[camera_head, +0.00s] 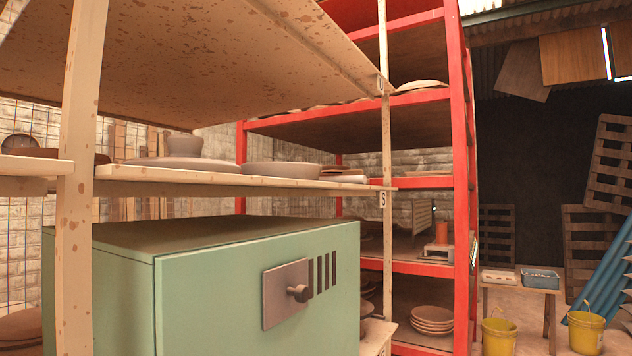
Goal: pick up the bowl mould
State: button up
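No object can be picked out for certain as the bowl mould. A pale, shallow bowl-shaped piece (282,169) sits on the wooden shelf (240,182) above the green cabinet. To its left on the same shelf is a wide, flat pale piece (180,163), with a small rounded pot-like piece (184,145) at it; whether that one rests on it or stands behind it is unclear. A stack of pale bowls (432,318) stands low in the red rack. My gripper is not in view.
The green cabinet (255,300) with a dark knob fills the lower left. A wooden post (78,200) stands in front at left. The red rack (461,180) rises behind. Yellow buckets (498,336), a small bench (521,287) with trays and blue pipes (604,282) are at right.

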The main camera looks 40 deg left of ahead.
aim_at(310, 171)
jog(key=i, duration=2.15)
jog(key=u, duration=2.45)
